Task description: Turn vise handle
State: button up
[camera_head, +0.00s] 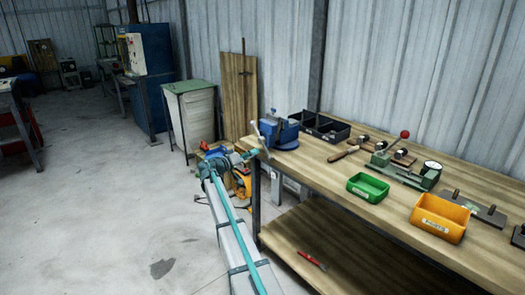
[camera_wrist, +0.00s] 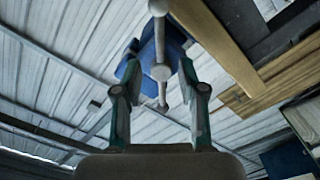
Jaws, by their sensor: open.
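The blue vise (camera_head: 283,134) is mounted at the left end of the workbench, and its blue body also shows in the wrist view (camera_wrist: 139,66). Its pale metal handle (camera_wrist: 161,72) is a thin bar with rounded ends, running roughly up and down in the wrist view. The handle also shows at the vise's left side in the head view (camera_head: 256,130). My gripper (camera_wrist: 159,66) is open, with one finger on each side of the handle and visible gaps between. In the head view my gripper (camera_head: 250,154) is small, just below the handle at the bench corner.
A red-handled tool (camera_head: 312,260) lies on the lower shelf. Open floor lies left.

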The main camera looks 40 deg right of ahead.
aim_at(264, 149)
jog(key=d, duration=0.6)
jog(key=shift+w+d+p, duration=0.25)
jog(key=shift+p, duration=0.1)
grip_shut()
